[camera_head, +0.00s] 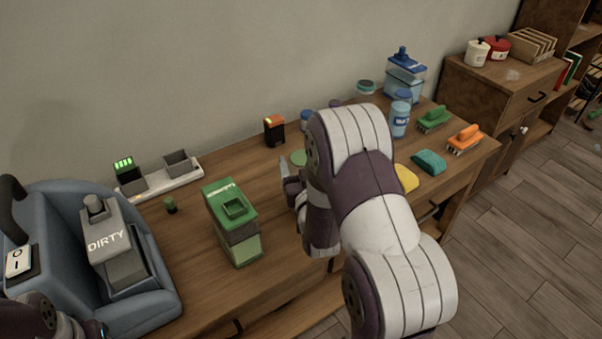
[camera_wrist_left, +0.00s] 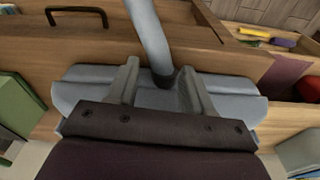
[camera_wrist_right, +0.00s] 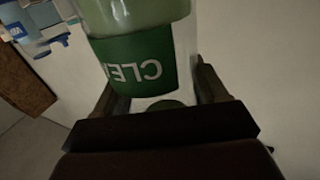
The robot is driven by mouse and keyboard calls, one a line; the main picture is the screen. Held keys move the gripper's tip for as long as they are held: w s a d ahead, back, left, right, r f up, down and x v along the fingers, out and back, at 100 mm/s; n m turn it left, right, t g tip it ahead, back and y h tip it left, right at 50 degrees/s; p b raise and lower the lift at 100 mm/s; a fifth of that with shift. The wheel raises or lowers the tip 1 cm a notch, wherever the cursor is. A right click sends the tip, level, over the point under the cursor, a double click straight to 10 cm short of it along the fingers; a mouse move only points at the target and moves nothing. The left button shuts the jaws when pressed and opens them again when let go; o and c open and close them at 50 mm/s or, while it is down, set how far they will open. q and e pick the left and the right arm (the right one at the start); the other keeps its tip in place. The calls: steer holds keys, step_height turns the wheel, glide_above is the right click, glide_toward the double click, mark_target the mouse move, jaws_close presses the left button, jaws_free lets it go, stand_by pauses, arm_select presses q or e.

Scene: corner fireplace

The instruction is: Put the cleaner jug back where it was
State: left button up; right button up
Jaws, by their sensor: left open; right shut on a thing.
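The cleaner jug (camera_wrist_right: 140,55), clear with pale green contents and a green label reading "CLE", fills the right wrist view. My right gripper (camera_wrist_right: 155,100) is shut on it, one finger at each side. In the head view my right arm hides most of the gripper (camera_head: 291,180) and the jug; a pale green round patch (camera_head: 298,157) shows beside the fingers, and I cannot tell whether it is part of the jug. My left gripper (camera_wrist_left: 160,85) is open, with a grey tube and blue-grey body between and beyond its fingers.
A blue-grey machine (camera_head: 160,305) with a tank marked DIRTY (camera_head: 106,240) stands left. A green box (camera_head: 232,222) and an orange-topped black device (camera_head: 274,130) stand on the wooden table (camera_head: 185,235). Brushes (camera_head: 465,139), a yellow sponge (camera_head: 406,178) and containers (camera_head: 399,119) crowd the right end.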

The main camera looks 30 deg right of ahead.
step_height(320, 180, down, 2)
steer(key=shift+f, duration=0.25)
steer(key=shift+f+b, duration=0.2)
steer(key=shift+b, duration=0.15)
steer(key=o, duration=1.4)
steer(key=shift+r, duration=0.1)
steer(key=shift+r+p, duration=0.25)
steer(key=shift+p, duration=0.1)
steer(key=v, duration=1.2)
steer(key=shift+b, duration=0.3)
